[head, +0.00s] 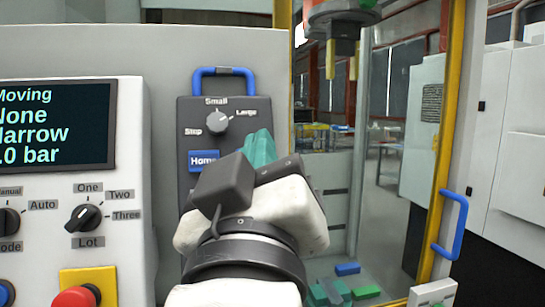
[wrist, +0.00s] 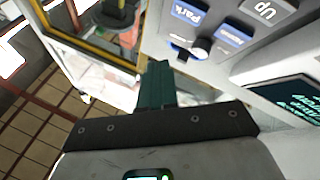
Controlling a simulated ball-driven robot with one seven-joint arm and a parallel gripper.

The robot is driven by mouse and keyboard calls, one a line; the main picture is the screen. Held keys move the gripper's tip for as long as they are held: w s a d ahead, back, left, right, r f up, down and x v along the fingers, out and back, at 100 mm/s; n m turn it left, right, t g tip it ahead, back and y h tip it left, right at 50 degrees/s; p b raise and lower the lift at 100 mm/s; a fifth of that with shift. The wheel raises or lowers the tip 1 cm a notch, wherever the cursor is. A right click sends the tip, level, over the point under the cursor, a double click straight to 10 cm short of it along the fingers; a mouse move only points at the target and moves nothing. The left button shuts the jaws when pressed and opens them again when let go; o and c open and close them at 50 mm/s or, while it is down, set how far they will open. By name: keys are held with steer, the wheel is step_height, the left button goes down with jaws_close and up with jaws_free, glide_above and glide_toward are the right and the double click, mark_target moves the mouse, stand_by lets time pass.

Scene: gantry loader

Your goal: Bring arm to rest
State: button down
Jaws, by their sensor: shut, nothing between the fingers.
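My gripper (head: 258,148) is in front of the dark grey control pendant (head: 243,112) in the head view, with its teal fingers over the pendant's right part. The fingers are together and empty; they also show in the wrist view (wrist: 157,78). The pendant has a blue handle on top, a knob marked Small, Large and Step, and a blue Home button (head: 203,160). My wrist and forearm hide the lower part of the pendant. In the wrist view a blue Park button (wrist: 190,13) lies beyond the fingers. I cannot tell whether the fingers touch anything.
A panel with a screen (head: 54,126), lot knob (head: 83,217) and red button (head: 75,297) stands at left. At right, a yellow-framed clear door (head: 449,150) has a blue handle (head: 453,225). Behind it hang the loader's yellow fingers (head: 330,60), above several coloured blocks (head: 347,269).

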stand_by(0.3)
steer(key=w+d+f+g, duration=0.25)
steer(key=d+f, duration=0.25)
steer(key=f, duration=0.4)
steer(key=w+d+f+m+g+h, duration=0.1)
steer(key=w+d+f+g, duration=0.15)
steer(key=d+f, duration=0.55)
steer(key=w+d+f+g, duration=0.2)
steer(key=d+f+g, duration=0.1)
steer(key=f, duration=0.8)
steer(key=s+d+f+m+g, duration=0.1)
steer(key=s+d+f+g, duration=0.25)
steer(key=d+f, duration=0.45)
steer(key=s+d+f+m+g, duration=0.2)
steer(key=s+f+g, duration=0.3)
steer(key=s+f, duration=0.8)
steer(key=s+d+f+m+g, duration=0.2)
steer(key=s+d+f+g, duration=0.2)
steer(key=s+f, duration=0.8)
steer(key=s+g, duration=0.1)
steer(key=s, duration=0.1)
steer(key=shift+s+d+f, duration=0.2)
steer(key=shift+s+f, duration=0.15)
steer(key=c, duration=1.8)
jaws_free()
steer(key=shift+w, duration=0.1)
